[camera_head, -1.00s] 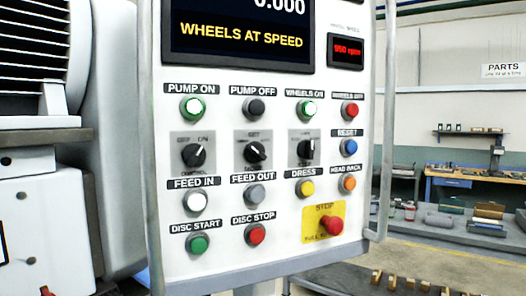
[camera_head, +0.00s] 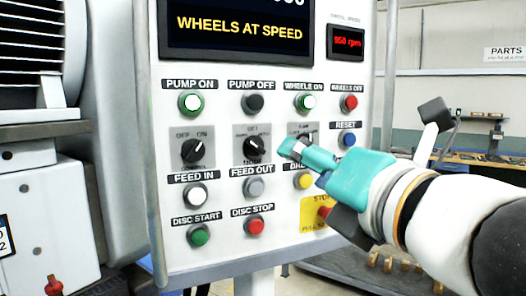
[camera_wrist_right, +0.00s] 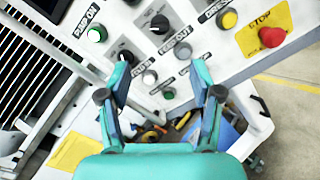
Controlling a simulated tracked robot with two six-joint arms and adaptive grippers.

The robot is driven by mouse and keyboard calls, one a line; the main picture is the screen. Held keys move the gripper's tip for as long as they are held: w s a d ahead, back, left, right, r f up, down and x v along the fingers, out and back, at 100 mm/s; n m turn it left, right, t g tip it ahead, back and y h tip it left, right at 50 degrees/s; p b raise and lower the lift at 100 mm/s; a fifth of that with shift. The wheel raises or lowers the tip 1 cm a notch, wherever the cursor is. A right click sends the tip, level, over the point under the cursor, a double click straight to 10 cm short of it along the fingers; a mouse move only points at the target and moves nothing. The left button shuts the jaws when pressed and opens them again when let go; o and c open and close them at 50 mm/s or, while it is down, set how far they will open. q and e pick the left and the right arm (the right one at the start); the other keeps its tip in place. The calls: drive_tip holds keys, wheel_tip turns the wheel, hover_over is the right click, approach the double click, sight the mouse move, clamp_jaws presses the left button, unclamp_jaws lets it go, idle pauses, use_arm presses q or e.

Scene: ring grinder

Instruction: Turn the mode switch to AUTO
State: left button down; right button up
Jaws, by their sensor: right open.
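The control panel (camera_head: 225,205) is white and upright. The mode switch (camera_head: 254,147) is a black knob on a grey plate in the middle of a row of three. SET shows above it and MODE below; its exact pointing is too small to tell. It also shows at the top of the right wrist view (camera_wrist_right: 160,22). My right gripper (camera_head: 288,150) comes in from the right, in front of the panel, its fingertips just right of the switch in the head view. In the wrist view its jaws (camera_wrist_right: 162,75) are apart and empty. My left gripper is out of view.
The right gripper partly hides the third knob (camera_head: 306,133) and DRESS button (camera_head: 303,181). The STOP button (camera_head: 325,212) sits beneath the right arm. The FEED IN button (camera_wrist_right: 148,77) appears between the jaws. A workbench (camera_head: 480,160) stands behind at right.

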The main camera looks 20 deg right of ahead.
sight(259, 147)
drive_tip(key=w+p, duration=0.1)
drive_tip(key=w, duration=0.4)
drive_tip(key=w+a+p, duration=0.1)
drive_tip(key=w, duration=0.5)
drive_tip(key=w+p, duration=0.1)
drive_tip(key=w, duration=0.4)
drive_tip(key=shift+w+a+f, duration=0.1)
drive_tip(key=shift+w+a, duration=0.1)
drive_tip(key=shift+a, duration=0.1)
drive_tip(key=c, duration=1.1)
